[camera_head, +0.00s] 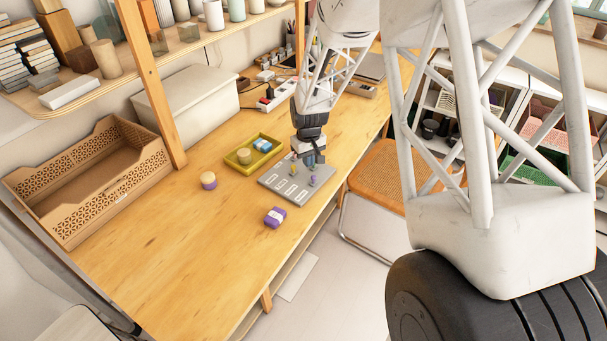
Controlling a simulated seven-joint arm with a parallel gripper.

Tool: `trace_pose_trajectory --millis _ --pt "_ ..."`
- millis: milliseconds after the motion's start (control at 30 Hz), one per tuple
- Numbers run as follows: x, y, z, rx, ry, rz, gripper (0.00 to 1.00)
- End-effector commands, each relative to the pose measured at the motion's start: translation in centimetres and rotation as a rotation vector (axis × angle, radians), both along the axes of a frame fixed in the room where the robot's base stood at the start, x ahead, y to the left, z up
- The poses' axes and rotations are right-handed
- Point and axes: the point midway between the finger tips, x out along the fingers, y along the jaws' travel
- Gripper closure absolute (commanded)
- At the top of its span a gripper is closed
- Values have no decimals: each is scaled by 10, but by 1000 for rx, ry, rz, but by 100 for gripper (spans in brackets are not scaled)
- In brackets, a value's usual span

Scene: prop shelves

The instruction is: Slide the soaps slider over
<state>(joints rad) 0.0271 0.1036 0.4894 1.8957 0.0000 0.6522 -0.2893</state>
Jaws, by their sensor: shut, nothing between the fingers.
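A grey slider panel (272,184) lies flat on the wooden desk near its front edge. It has slots with small knobs and white label strips along its near side. One knob (293,169) is at the left, and a purplish knob (313,181) is at the right. The label writing is too small to read, so I cannot tell which slider is the soaps one. My gripper (313,162) points down over the panel's far part, shut and empty. It hides part of the panel, and I cannot tell whether it touches a knob.
A purple wrapped block (275,217) and a round purple-and-tan piece (208,181) lie nearby. The desk's near left is clear.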

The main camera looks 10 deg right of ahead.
Motion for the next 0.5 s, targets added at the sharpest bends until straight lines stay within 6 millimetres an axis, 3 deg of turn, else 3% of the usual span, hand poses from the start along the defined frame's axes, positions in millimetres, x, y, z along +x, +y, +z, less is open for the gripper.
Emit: trace_pose_trajectory --millis 500 --pt "0 0 30 0 0 0 100"
